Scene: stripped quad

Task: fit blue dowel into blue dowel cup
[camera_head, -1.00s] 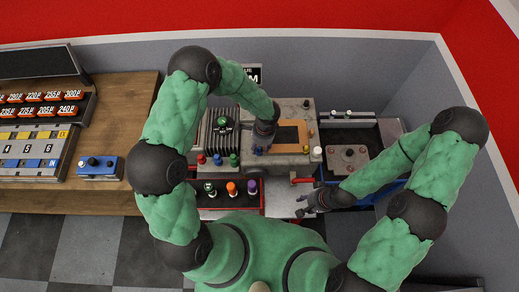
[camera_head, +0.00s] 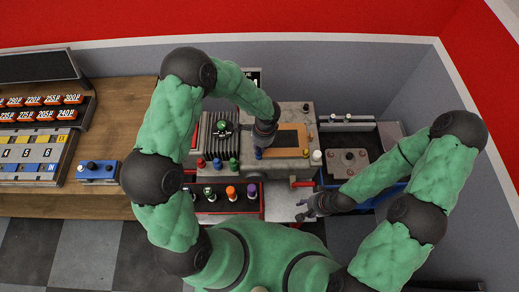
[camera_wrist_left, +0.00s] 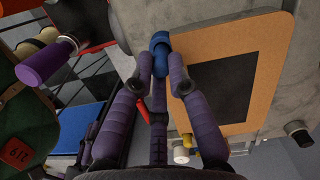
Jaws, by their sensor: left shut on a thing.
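My left gripper (camera_head: 261,146) is over the grey machine's top, left of its orange-framed dark panel. It is shut on the blue dowel (camera_wrist_left: 160,42), which shows between and beyond the fingertips in the left wrist view. The dowel's blue end also shows below the gripper in the head view (camera_head: 258,154). A blue peg-like part (camera_head: 217,163) stands between a red and a green one on the machine's front left; I cannot tell whether it is the blue dowel cup. Whether the held dowel touches a cup is unclear. My right gripper (camera_head: 308,207) looks open and empty at the front right.
A tray (camera_head: 222,207) with green, orange and purple pegs lies in front of the machine. A white knob (camera_head: 316,157) stands at the machine's right front corner. The wooden bench (camera_head: 110,203) has free room at left.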

